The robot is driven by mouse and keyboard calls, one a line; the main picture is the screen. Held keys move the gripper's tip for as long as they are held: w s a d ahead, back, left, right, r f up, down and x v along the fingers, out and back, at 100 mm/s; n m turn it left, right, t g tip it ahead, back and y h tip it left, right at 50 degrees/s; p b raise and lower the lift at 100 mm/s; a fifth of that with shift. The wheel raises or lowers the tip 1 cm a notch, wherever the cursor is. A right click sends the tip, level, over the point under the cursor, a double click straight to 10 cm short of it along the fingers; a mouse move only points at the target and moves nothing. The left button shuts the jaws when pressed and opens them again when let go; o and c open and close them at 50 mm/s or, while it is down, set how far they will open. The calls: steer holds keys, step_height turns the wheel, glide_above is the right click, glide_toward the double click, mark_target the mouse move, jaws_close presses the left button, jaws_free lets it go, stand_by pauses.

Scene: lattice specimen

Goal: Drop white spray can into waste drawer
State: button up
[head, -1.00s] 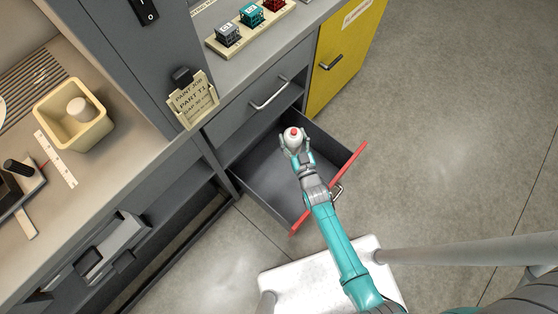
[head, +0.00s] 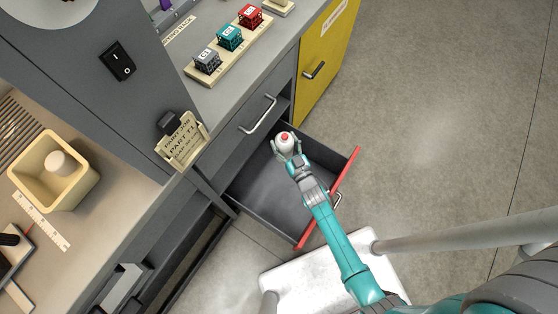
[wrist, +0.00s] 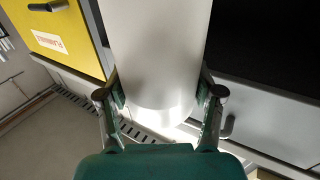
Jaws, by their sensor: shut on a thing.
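The white spray can (head: 286,146) with a red top is held upright in my gripper (head: 291,155). In the head view it appears over the open waste drawer (head: 262,197), near the drawer's back right part. The drawer is dark grey inside with a red front edge, and its visible floor is bare. In the wrist view the white can (wrist: 160,60) fills the middle, with my gripper's fingers (wrist: 160,105) pressed on its two sides. How high the can is above the drawer floor is hard to tell.
A yellow cabinet (head: 318,60) stands right of the drawer. The counter above bears a rack (head: 226,45) with grey, teal and red small blocks, a card holder (head: 182,142) and a cream bin (head: 50,195). A shut drawer with a handle (head: 258,115) is above the open one.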

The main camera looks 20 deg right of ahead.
steer(key=shift+f, duration=2.55)
steer(key=o, duration=1.3)
steer(key=s, duration=1.2)
steer(key=shift+d, duration=0.4)
